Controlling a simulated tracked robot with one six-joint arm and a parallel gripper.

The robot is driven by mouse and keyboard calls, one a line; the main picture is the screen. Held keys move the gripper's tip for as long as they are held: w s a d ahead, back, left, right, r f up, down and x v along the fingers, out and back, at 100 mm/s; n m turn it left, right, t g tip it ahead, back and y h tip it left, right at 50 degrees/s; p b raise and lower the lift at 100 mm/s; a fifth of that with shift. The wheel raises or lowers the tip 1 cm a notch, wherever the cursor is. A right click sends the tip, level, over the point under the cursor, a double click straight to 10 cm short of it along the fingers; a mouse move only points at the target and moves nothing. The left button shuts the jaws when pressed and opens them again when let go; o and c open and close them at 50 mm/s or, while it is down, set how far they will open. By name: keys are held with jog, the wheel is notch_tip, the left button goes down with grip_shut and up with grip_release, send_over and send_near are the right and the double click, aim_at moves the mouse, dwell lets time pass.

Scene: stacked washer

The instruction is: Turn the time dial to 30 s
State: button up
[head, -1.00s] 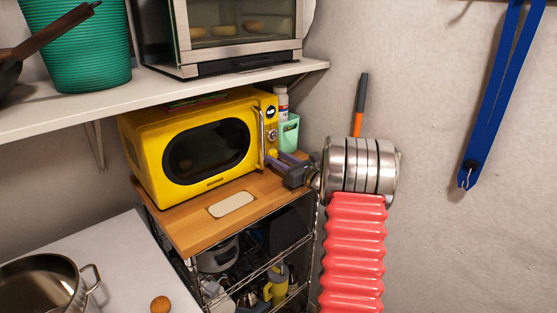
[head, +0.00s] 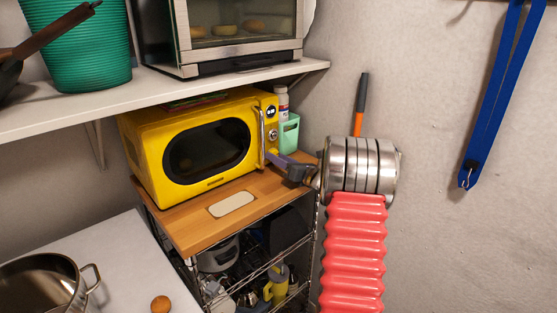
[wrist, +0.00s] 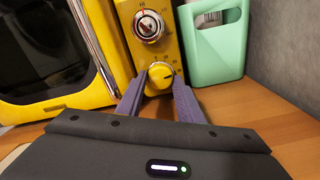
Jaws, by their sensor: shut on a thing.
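The yellow microwave (head: 150,125) stands on a wooden shelf top, its door shut. In the wrist view its control panel (wrist: 126,14) carries a silver upper dial (wrist: 147,26) and a yellow lower dial (wrist: 160,72). The lower dial has a dark mark right of its centre; the printing around it is too small to read surely. My gripper (wrist: 160,82) is shut on this lower dial, one purple finger on each side. In the head view my gripper (head: 275,157) reaches the panel's lower part from the right, and the lower dial is mostly hidden.
A mint-green container (wrist: 213,42) stands right of the panel, close to my right finger. The door handle (wrist: 92,35) is to the left. The wooden top (head: 190,222) is bare in front except for a pale flat piece (head: 232,204). A white shelf (head: 120,92) hangs above.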

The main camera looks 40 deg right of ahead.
jog(key=o, duration=1.1)
jog(key=shift+c, duration=0.2)
jog(key=shift+s, duration=0.1)
jog(key=s, duration=1.3)
jog(key=shift+s+d, duration=0.2)
jog(key=shift+s, duration=0.1)
